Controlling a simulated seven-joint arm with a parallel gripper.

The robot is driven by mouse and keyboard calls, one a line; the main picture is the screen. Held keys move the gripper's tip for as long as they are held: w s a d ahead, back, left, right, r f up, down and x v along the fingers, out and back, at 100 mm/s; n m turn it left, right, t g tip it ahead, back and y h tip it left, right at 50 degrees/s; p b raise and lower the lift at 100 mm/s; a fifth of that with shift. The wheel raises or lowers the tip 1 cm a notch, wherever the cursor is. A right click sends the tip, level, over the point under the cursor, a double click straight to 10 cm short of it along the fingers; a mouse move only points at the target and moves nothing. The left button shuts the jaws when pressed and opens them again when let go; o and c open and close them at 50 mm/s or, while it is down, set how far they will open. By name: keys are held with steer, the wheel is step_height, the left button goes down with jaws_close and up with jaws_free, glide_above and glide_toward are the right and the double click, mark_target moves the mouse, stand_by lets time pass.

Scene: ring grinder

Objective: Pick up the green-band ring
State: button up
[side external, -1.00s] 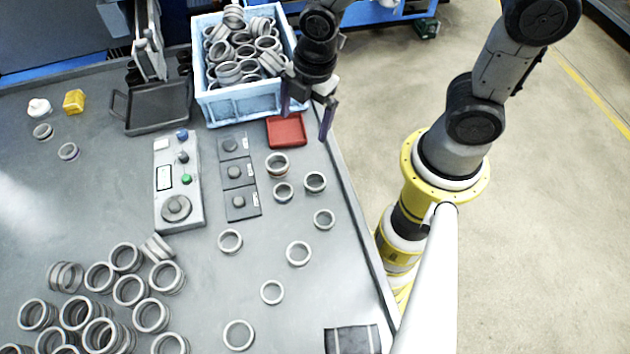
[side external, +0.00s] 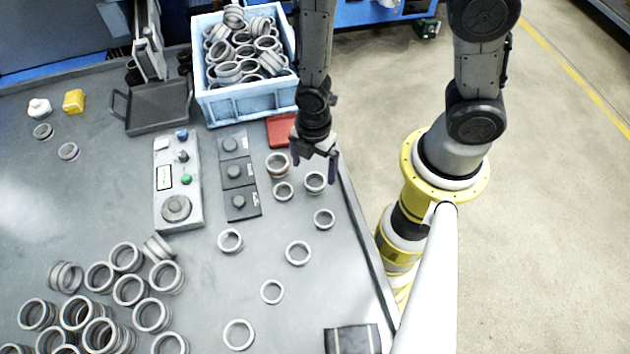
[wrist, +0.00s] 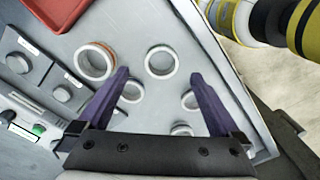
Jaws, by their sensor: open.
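I cannot make out a green band on any ring. My gripper (side external: 314,170) is open and empty above the right part of the table, with purple fingers pointing down. A pale grey ring (side external: 315,183) shows just below the fingertips. In the wrist view this ring (wrist: 160,62) lies between and slightly beyond the fingertips (wrist: 160,74). A ring with an orange-brown band (side external: 277,164) is to its left, also in the wrist view (wrist: 95,62). A smaller ring (side external: 283,192) lies nearby, partly behind a finger in the wrist view (wrist: 132,92).
A blue crate (side external: 245,106) full of rings and a red tray (side external: 281,130) stand behind. A control box (side external: 178,185) and switch plates (side external: 238,173) are left. More single rings (side external: 298,252) lie in front, with a ring pile (side external: 130,290) at front left.

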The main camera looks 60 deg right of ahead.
mark_target(314, 186)
steer(key=shift+s+f, duration=0.15)
steer(key=shift+f, duration=2.15)
steer(key=shift+c, duration=0.2)
steer(key=c, duration=1.5)
steer(key=shift+r, duration=0.1)
